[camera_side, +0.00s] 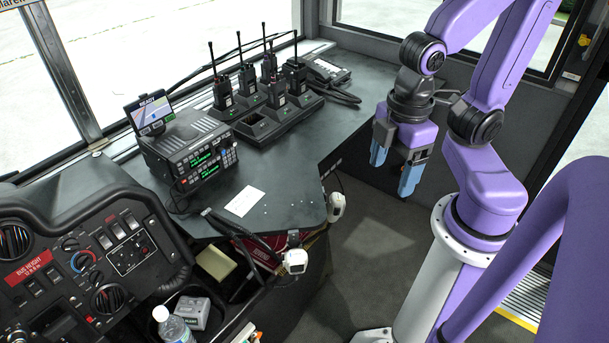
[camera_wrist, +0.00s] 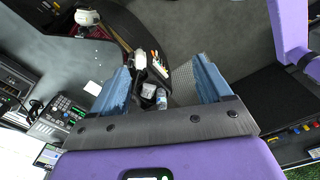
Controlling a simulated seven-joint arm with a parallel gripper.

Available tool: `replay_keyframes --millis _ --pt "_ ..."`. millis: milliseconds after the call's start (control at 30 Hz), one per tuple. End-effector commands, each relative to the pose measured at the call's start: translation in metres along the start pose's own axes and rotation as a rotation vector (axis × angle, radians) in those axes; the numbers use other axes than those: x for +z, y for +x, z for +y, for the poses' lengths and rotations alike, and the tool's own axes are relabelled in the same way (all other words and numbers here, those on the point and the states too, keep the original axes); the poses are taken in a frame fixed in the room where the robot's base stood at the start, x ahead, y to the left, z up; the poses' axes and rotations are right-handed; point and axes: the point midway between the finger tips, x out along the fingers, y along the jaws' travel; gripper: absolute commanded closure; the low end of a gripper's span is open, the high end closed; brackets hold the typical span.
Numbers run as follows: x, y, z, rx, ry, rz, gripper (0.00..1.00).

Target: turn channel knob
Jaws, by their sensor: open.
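The radio unit (camera_side: 192,152) is a dark box with green-lit displays and rows of buttons, standing on the grey desk left of centre in the side view. Small knobs sit at the right end of its front face; they are too small to tell which is the channel knob. The radio also shows at the left edge of the wrist view (camera_wrist: 58,116). My gripper (camera_side: 393,168) has blue fingers spread apart with nothing between them. It hangs over the floor, to the right of the desk and well apart from the radio. Both fingers also show in the wrist view (camera_wrist: 162,84).
Several handheld radios stand in chargers (camera_side: 277,123) behind and right of the radio unit. A small screen (camera_side: 152,111) tops the unit. A white card (camera_side: 244,201) lies on the desk. Hand microphones (camera_side: 295,260) hang at its front edge. A dashboard (camera_side: 85,262) is at left.

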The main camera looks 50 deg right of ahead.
Motion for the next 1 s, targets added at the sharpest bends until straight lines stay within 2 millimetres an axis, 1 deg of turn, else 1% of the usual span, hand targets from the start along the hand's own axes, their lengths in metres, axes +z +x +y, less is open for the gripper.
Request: replay_keyframes --millis 33,67,100,133,267,300,367,500,600,667,800,900,967,1000 --pt "0.0 0.0 0.0 0.001 0.002 0.002 0.39" --pt "-0.002 0.002 0.0 -0.001 0.01 0.006 0.49" --pt "-0.007 0.004 0.001 -0.005 0.026 0.019 0.62" --pt "-0.012 0.007 0.002 -0.009 0.044 0.033 0.71" --pt "-0.043 0.024 0.009 -0.028 0.159 0.127 0.71" --pt "-0.054 0.03 0.013 -0.033 0.204 0.165 0.71" --pt "-0.071 0.04 0.02 -0.039 0.273 0.221 0.71" --pt "-0.104 0.059 0.043 -0.038 0.434 0.354 0.71" --pt "-0.123 0.071 0.064 -0.027 0.551 0.45 0.71" --pt "-0.132 0.078 0.078 -0.015 0.618 0.509 0.71" --pt "-0.147 0.093 0.114 0.026 0.771 0.647 0.71" --pt "-0.151 0.101 0.142 0.068 0.872 0.748 0.71" --pt "-0.15 0.105 0.159 0.097 0.927 0.808 0.71" --pt "-0.149 0.108 0.171 0.119 0.964 0.85 0.71"
